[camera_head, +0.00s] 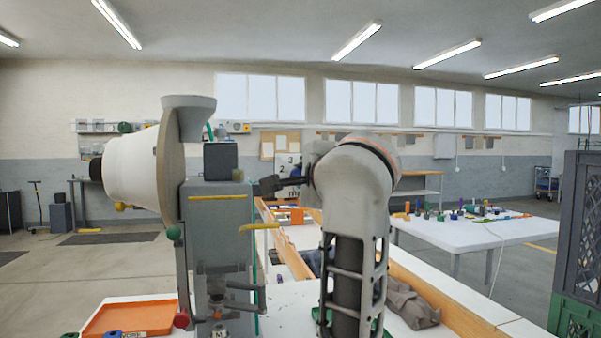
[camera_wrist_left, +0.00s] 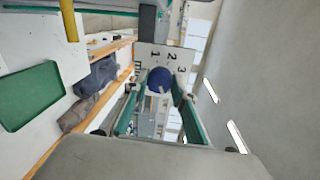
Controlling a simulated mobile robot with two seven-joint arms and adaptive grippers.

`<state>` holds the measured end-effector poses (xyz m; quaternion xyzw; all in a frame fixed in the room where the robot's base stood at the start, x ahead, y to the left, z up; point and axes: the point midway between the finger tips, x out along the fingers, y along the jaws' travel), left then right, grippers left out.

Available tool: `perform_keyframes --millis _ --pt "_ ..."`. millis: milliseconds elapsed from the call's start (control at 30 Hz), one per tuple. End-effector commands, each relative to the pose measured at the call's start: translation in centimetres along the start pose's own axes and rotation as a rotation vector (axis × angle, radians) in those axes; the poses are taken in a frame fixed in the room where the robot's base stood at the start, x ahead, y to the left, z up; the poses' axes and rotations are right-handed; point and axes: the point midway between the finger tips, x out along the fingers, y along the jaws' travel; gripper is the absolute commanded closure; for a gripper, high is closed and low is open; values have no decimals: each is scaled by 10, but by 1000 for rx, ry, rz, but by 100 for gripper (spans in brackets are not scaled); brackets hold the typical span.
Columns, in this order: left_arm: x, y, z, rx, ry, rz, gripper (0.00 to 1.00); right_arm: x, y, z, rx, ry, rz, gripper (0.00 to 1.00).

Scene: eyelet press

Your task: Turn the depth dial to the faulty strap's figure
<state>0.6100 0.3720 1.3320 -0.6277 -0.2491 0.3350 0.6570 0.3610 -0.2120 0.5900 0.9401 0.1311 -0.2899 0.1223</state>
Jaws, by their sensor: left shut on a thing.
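The depth dial is a round blue knob (camera_wrist_left: 159,80) on a white plate (camera_wrist_left: 148,52) with black figures 1, 2 and 3. My left gripper (camera_wrist_left: 158,100) has its green-padded fingers on either side of the knob and is shut on it. In the head view the plate (camera_head: 291,162) shows beside the grey press (camera_head: 215,220), and my arm hides most of the left gripper. A small light mark shows on the knob, but I cannot tell which figure it faces. I cannot pick out a faulty strap or its figure. My right gripper is not in view.
An orange tray (camera_head: 130,317) lies at the front left of the bench. A green tray (camera_wrist_left: 40,95) and crumpled grey-brown cloth (camera_head: 408,303) lie near a wooden rail. A dark crate (camera_head: 577,230) stands at far right. A white table (camera_head: 470,232) with small items is behind.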

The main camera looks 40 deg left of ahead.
Motion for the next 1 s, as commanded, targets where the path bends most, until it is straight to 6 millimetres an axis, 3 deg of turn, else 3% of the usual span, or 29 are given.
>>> perform_keyframes --millis 667,700,767,1000 --pt "1 3 -1 67 -5 6 96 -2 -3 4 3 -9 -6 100" --pt "1 3 -1 67 -5 6 72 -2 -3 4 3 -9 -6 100" --pt "1 3 -1 67 -5 6 58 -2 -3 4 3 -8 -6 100" --pt "0 2 0 67 -6 4 58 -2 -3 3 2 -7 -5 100"
